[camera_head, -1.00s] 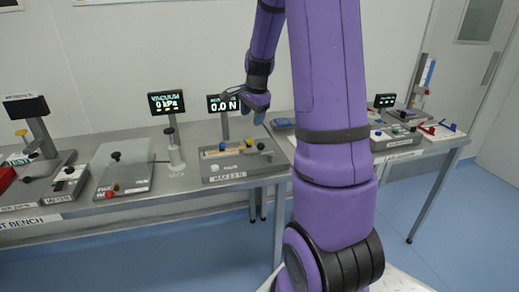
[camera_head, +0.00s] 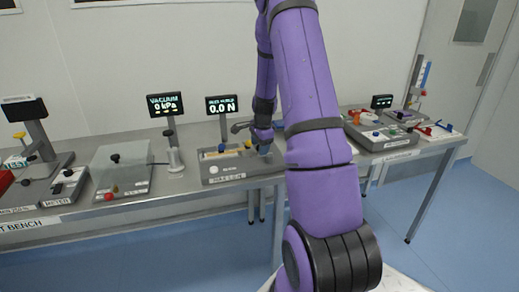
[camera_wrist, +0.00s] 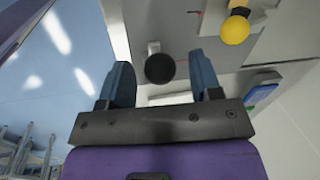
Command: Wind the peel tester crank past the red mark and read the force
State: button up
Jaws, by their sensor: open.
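The peel tester (camera_head: 226,180) is a grey box on the bench, with a "MAX" label on its front. Its display (camera_head: 221,104) reads 0.0 N. My gripper (camera_head: 265,150) is at the tester's right end. In the wrist view my gripper (camera_wrist: 160,88) is open, and a round black knob (camera_wrist: 160,68), apparently the crank handle, lies between its fingers, near the left one. I cannot tell whether a finger touches it. A yellow knob (camera_wrist: 235,28) is to the right. The crank is hidden in the head view.
A vacuum unit with a 0 kPa display (camera_head: 165,104) stands left of the tester. A clear-covered plate (camera_head: 120,170) is farther left. More fixtures (camera_head: 385,135) stand on the bench at right. The blue floor (camera_wrist: 50,60) shows beyond the bench edge.

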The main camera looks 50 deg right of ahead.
jog(key=shift+w+f, duration=0.15)
jog(key=shift+f, duration=0.75)
jog(key=c, duration=0.9)
